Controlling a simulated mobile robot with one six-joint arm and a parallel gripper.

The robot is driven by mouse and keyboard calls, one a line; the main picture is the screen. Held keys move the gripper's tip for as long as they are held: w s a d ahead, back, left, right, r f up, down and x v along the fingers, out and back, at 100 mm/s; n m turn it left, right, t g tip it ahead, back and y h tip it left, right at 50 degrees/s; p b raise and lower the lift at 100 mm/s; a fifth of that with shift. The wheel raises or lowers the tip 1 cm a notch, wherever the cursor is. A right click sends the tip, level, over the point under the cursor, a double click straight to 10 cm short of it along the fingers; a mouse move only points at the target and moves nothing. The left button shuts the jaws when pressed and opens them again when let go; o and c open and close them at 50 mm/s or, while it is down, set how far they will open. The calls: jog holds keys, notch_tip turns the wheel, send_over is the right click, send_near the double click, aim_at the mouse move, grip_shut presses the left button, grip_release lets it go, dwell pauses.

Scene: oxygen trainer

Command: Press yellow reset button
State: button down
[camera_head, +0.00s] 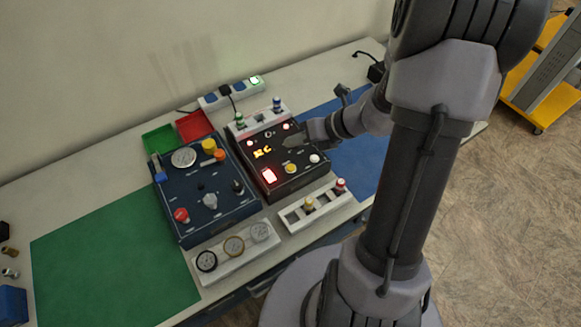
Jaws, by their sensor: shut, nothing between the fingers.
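My gripper (293,141) reaches in from the right over the black panel, behind the yellow button in the picture. It is shut and empty, apart from the yellow button. Its height above the panel is hard to tell. Another yellow round part (208,146) is on the blue panel (185,235) to the left, beside an orange one.
The blue panel also has a red knob (181,215) and a grey knob (210,201). A fittings rack (290,222) and a gauge rack (238,266) stand in front. Red (195,125) and green (160,141) trays and a power strip (228,96) are behind. The green mat (110,260) is clear.

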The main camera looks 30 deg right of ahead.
aim_at(294, 168)
notch_tip(294, 168, down, 8)
jog(key=b, duration=0.6)
jog(key=shift+r+b, duration=0.1)
jog(key=shift+b, duration=0.2)
dwell(1.3)
jog(key=shift+f+b, duration=0.3)
jog(key=shift+f, duration=0.15)
jog(key=shift+f+b, duration=0.3)
jog(key=shift+f, duration=0.1)
dwell(0.3)
jog(key=shift+r, duration=0.1)
jog(key=shift+r+p, duration=0.75)
jog(key=shift+p, duration=0.1)
notch_tip(294, 168, up, 5)
jog(key=p, duration=0.5)
jog(key=shift+r, duration=0.1)
